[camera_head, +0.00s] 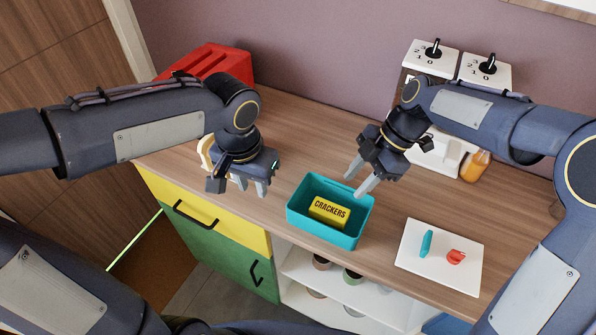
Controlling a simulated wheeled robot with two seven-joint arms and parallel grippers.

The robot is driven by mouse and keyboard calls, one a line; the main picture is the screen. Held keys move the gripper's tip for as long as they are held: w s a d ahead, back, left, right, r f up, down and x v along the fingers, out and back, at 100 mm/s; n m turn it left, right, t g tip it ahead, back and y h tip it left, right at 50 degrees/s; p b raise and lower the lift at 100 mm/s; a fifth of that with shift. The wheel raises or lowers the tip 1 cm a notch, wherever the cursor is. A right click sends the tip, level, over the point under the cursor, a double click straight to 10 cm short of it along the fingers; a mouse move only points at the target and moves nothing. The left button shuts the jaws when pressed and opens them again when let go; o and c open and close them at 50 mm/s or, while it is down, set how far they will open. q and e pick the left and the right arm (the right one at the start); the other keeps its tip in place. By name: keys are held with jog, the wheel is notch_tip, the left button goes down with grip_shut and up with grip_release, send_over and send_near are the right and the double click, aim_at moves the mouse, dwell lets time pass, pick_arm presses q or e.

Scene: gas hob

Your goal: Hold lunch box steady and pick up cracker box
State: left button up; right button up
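The lunch box (350,237) is a teal open-topped box on the wooden counter, near its front edge. The yellow cracker box (328,211), labelled CRACKERS, lies inside it. My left gripper (252,187) is above the counter to the left of the lunch box, apart from it, its fingers pointing down; the gap between them is small in this view. My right gripper (360,181) is above the right rear of the lunch box, fingers apart and pointing down-left, with nothing between them. Neither gripper appears to touch either box.
A white board (439,257) with a teal piece and a red piece lies to the right. A red appliance (207,62) stands at the back left. White dial units (485,70) and an amber jar (475,166) stand at the back right. Open shelves lie below the counter.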

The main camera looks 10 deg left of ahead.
pick_arm(q)
jog(key=m+g, duration=0.1)
send_over(298, 203)
notch_tip(298, 203, down, 4)
jog(key=shift+a+r, duration=0.1)
notch_tip(298, 203, down, 8)
jog(key=shift+r, duration=0.1)
grip_shut()
dwell(0.3)
